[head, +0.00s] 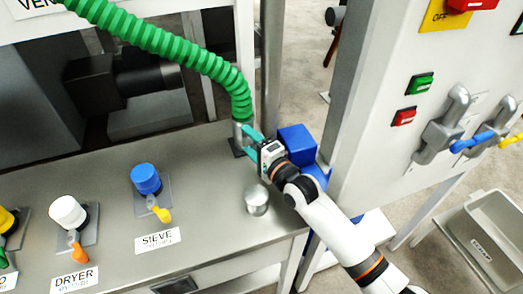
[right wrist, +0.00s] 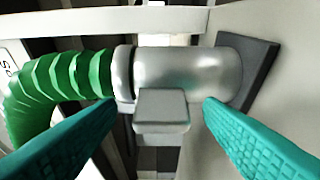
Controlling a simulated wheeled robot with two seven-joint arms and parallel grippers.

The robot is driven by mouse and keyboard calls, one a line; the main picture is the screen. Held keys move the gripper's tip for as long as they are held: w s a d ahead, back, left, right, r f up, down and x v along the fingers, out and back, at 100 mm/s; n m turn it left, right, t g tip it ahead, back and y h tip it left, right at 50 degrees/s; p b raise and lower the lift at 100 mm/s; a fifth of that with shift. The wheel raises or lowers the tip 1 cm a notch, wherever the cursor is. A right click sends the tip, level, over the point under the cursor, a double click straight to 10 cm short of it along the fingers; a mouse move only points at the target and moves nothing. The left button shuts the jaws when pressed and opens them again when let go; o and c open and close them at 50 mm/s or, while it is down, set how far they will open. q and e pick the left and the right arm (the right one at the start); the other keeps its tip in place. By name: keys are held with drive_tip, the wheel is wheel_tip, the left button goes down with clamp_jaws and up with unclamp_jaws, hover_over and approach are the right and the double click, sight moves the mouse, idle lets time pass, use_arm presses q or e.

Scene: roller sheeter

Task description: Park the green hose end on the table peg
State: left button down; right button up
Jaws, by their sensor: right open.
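The green hose (head: 165,42) comes in from the upper left and bends down to the table's back right. Its silver hose end (right wrist: 180,72) stands upright against a dark square plate (head: 237,147) on the table. That plate also shows in the right wrist view (right wrist: 257,75). No peg shows separately under the hose end, and I cannot tell whether one is inside it. My right gripper (head: 246,141) is open. Its teal fingers lie either side of the grey tab (right wrist: 162,108) on the hose end, apart from it in the right wrist view. My left gripper is out of view.
A short silver cylinder (head: 257,200) stands on the steel table (head: 110,165) by my right arm. Blue (head: 146,178) and white (head: 67,211) capped fittings are to the left. A blue block (head: 297,143) and a control cabinet (head: 375,80) are to the right.

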drive_tip(key=v, duration=1.1)
drive_tip(key=shift+s+d+r, duration=0.1)
drive_tip(key=shift+s+r, duration=0.05)
